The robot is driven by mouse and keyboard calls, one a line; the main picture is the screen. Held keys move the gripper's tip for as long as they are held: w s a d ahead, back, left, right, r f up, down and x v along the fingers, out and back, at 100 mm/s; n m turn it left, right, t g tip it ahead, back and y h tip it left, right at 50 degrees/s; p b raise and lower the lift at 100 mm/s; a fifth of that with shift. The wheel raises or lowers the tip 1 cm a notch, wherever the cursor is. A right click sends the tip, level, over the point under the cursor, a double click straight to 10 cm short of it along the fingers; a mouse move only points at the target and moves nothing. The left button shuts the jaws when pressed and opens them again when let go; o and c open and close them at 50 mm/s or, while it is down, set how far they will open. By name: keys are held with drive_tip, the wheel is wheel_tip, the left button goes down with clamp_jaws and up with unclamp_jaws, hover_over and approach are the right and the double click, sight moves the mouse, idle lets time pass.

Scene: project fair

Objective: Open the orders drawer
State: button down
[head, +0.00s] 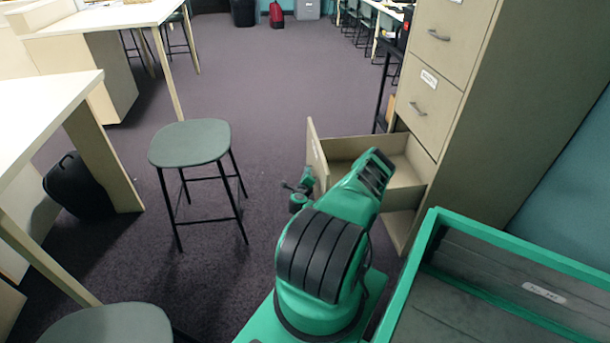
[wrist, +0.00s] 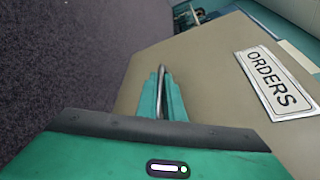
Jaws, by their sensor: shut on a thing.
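The orders drawer (head: 318,156) is pulled well out of the tall beige filing cabinet (head: 440,85) in the head view, and its inside looks empty where it shows. In the wrist view its beige front (wrist: 205,70) carries a white label (wrist: 275,83) reading ORDERS. My gripper (wrist: 161,95) is shut on the drawer's metal handle (wrist: 160,88). In the head view my gripper (head: 302,190) is at the outer side of the drawer front, and my arm hides part of the drawer.
A stool (head: 190,143) stands on open carpet left of the drawer, and another stool (head: 108,324) is at the lower left. A green-edged bin or tray (head: 500,240) is at the lower right. The floor beyond the drawer is clear.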

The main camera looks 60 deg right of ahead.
drive_tip(key=c, duration=2.2)
unclamp_jaws()
